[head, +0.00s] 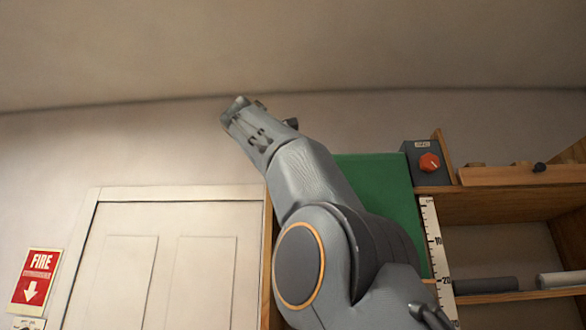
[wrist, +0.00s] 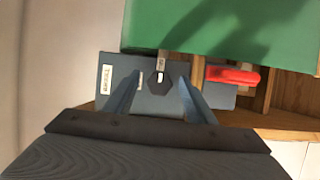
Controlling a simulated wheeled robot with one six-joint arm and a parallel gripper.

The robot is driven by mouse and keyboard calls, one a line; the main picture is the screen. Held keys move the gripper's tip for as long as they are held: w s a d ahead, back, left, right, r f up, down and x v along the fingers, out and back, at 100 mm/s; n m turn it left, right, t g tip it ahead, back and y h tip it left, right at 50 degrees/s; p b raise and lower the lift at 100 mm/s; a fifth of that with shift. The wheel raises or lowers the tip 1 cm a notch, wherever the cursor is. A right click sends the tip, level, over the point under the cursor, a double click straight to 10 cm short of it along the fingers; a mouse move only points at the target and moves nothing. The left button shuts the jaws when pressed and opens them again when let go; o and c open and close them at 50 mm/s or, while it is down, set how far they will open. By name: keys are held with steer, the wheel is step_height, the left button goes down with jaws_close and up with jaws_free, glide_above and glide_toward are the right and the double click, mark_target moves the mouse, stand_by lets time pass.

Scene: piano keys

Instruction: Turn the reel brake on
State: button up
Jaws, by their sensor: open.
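My gripper (head: 238,108) is raised at the upper middle of the head view, with no object seen in it. In the wrist view my gripper (wrist: 160,88) is open, its two fingers spread apart. A blue-grey panel (wrist: 120,68) with a small white label lies beyond the fingers. A dark knob-like part (wrist: 158,84) with a white mark appears between the fingertips; whether they touch it I cannot tell. A red handle (wrist: 232,75) lies to the right of the fingers.
A green board (head: 375,190) stands behind my arm; a green surface (wrist: 220,25) fills the top of the wrist view. A dark box (head: 418,178) with an orange-red knob (head: 429,162) sits beside a wooden shelf (head: 500,205). A white door (head: 160,260) is at left.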

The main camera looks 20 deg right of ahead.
steer(key=b+v, duration=0.2)
steer(key=v, duration=0.6)
stand_by(0.5)
